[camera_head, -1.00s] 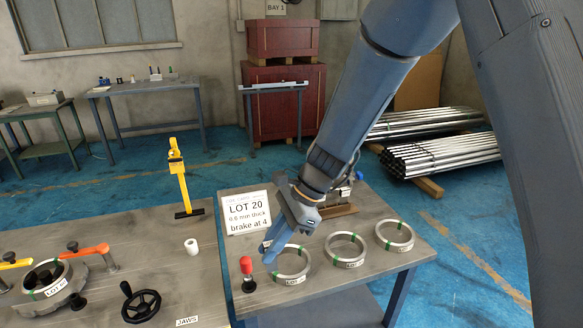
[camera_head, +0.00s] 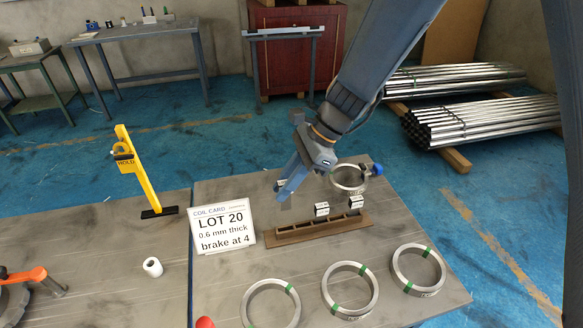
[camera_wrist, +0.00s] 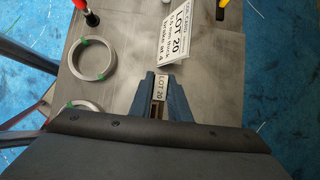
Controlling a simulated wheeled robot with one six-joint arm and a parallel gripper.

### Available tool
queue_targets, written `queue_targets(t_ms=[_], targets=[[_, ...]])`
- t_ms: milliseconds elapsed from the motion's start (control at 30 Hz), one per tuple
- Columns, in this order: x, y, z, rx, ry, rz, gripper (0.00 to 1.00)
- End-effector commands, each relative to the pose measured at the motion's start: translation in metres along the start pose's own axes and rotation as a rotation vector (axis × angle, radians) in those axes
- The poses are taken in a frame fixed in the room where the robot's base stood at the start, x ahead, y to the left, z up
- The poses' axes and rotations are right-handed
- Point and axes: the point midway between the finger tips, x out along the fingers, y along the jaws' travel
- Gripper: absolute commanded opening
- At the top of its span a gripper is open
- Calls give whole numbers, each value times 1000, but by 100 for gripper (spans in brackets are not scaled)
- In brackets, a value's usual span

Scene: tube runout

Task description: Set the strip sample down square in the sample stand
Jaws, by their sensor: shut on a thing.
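The sample stand (camera_head: 340,229) is a long brown slotted rack on the right bench, behind the coil rings. Two labelled samples, one (camera_head: 321,209) near its middle and one (camera_head: 355,203) to the right, stand in it; the left slots look empty. My gripper (camera_head: 284,190) is above the left part of the stand, apart from it. It is shut on the strip sample, whose LOT 20 label (camera_wrist: 159,88) shows between the jaws (camera_wrist: 160,98) in the wrist view. In the head view the strip is mostly hidden by the fingers, and its tilt is hard to tell.
A LOT 20 coil card (camera_head: 223,227) stands close left of the stand. Several steel rings with green ties, one of them (camera_head: 350,290), lie in front. Another ring on a fixture (camera_head: 349,178) is behind. A yellow HOLD post (camera_head: 132,172) stands farther left.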

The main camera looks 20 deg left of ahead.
Motion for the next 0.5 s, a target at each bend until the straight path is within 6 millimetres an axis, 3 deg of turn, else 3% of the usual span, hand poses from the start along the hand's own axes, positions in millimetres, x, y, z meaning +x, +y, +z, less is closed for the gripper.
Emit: queue_targets(t_ms=[500], targets=[[-2,-1,-2,8,-2,-3,0]])
